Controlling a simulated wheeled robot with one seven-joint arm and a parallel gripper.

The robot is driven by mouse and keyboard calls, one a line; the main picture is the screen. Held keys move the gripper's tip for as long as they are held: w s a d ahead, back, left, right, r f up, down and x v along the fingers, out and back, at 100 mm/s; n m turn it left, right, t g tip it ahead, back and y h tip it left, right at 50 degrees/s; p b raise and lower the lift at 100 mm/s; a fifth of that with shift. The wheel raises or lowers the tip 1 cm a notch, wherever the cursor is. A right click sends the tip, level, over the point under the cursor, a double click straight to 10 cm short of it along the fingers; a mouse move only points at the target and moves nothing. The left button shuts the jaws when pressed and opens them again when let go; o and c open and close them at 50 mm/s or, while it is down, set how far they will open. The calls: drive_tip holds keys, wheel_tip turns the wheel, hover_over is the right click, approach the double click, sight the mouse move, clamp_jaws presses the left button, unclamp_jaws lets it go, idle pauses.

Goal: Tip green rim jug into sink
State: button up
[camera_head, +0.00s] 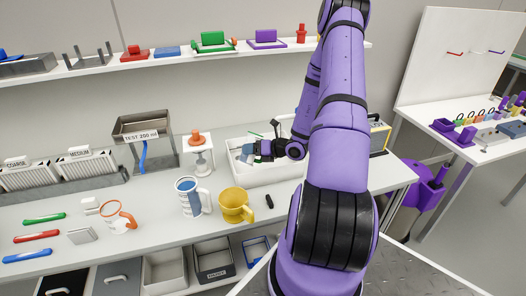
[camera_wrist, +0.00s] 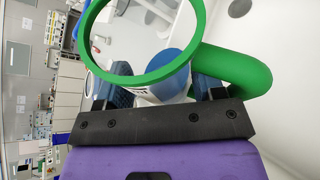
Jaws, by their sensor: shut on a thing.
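The green rim jug shows close up in the wrist view, with its round green rim (camera_wrist: 140,80) and a thick green handle (camera_wrist: 258,75) at the right. A blue patch shows on or in its body below the rim. My gripper (camera_wrist: 162,92) is shut on the jug, one finger on each side of the body. In the head view my gripper (camera_head: 254,152) is above the white sink (camera_head: 255,178), near its left part. The jug is small and mostly hidden there, so its tilt is hard to tell.
Left of the sink stand a yellow jug (camera_head: 235,206), a white-and-blue jug (camera_head: 188,200) and an orange-rimmed jug (camera_head: 119,218). An hourglass-like stand (camera_head: 199,158) and a tank (camera_head: 145,138) are behind them. A shelf (camera_head: 180,62) with several objects runs above.

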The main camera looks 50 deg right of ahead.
drive_tip(key=shift+f+m+y, duration=0.25)
drive_tip(key=shift+m+y, duration=0.15)
drive_tip(key=shift+m, duration=0.1)
drive_tip(key=shift+r+m, duration=0.15)
drive_tip(key=shift+m, duration=0.15)
drive_tip(key=shift+a+r+m+y, duration=0.1)
drive_tip(key=shift+r+m+y, duration=0.25)
drive_tip(key=shift+m+y, duration=0.05)
drive_tip(key=shift+f+m+y, duration=0.25)
drive_tip(key=shift+m+y, duration=0.15)
drive_tip(key=shift+m, duration=0.2)
idle(0.6)
drive_tip(key=shift+r+m+t+y, duration=0.3)
drive_tip(key=shift+r+m+t, duration=0.1)
drive_tip(key=shift+r+m, duration=0.25)
idle(0.5)
drive_tip(key=shift+w+d+f+m+p, duration=0.1)
drive_tip(key=shift+d+f+m+p, duration=0.25)
drive_tip(key=shift+d+m, duration=0.35)
idle(0.7)
drive_tip(key=shift+d+f+m+t+y, duration=0.15)
drive_tip(key=shift+f+m+t+y, duration=0.15)
drive_tip(key=shift+m+t+y, duration=0.35)
idle(0.7)
drive_tip(key=shift+r+m, duration=0.15)
drive_tip(key=shift+m, duration=0.15)
